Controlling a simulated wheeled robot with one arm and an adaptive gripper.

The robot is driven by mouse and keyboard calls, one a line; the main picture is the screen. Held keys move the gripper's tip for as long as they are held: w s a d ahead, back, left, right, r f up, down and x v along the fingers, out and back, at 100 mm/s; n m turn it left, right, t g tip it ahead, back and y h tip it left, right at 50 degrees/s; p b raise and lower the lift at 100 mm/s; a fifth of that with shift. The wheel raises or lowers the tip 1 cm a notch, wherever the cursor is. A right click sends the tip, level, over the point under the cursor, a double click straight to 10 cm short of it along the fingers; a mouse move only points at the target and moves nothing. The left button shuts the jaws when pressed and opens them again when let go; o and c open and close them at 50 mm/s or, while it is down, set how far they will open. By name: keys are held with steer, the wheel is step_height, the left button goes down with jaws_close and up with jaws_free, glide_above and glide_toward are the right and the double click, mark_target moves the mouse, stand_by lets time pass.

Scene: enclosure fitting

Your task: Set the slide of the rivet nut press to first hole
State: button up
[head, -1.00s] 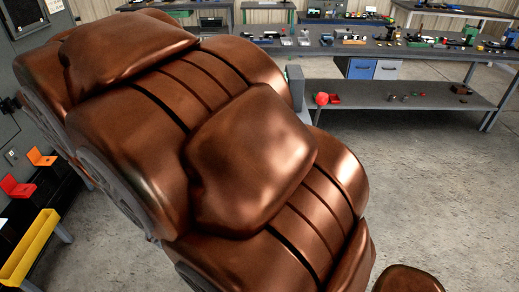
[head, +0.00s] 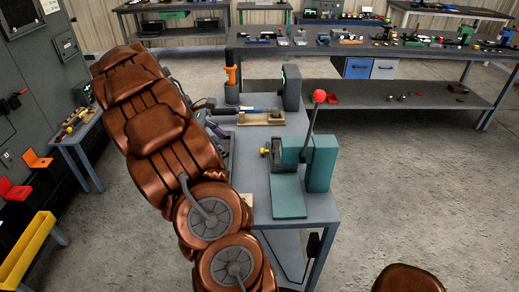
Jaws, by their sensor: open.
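The teal press (head: 320,163) stands on a small grey bench, upright, with a flat teal base plate (head: 287,198) at its front. A dark lever with a red ball (head: 319,96) rises from it. A small yellow knob (head: 265,151) sticks out at its left beside a grey round part. The slide's holes are too small to make out. My copper-coloured arm crosses the left part of the head view, left of the press. My gripper does not show in this view.
The grey bench (head: 325,209) also holds a wooden block (head: 259,118), a grey upright device (head: 291,88) and an orange-handled tool (head: 231,75). A long workbench (head: 400,52) with several items stands behind. A yellow bin (head: 27,252) is at lower left.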

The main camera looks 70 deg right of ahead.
steer(key=n+g, duration=0.1)
steer(key=n, duration=0.1)
glide_toward(259, 155)
steer(key=shift+s+d+r, duration=0.3)
steer(key=shift+s+r, duration=0.4)
steer(key=shift+r, duration=0.15)
steer(key=shift+p+x, duration=0.85)
steer(key=shift+x, duration=3.1)
steer(key=shift+r, duration=0.1)
jaws_close()
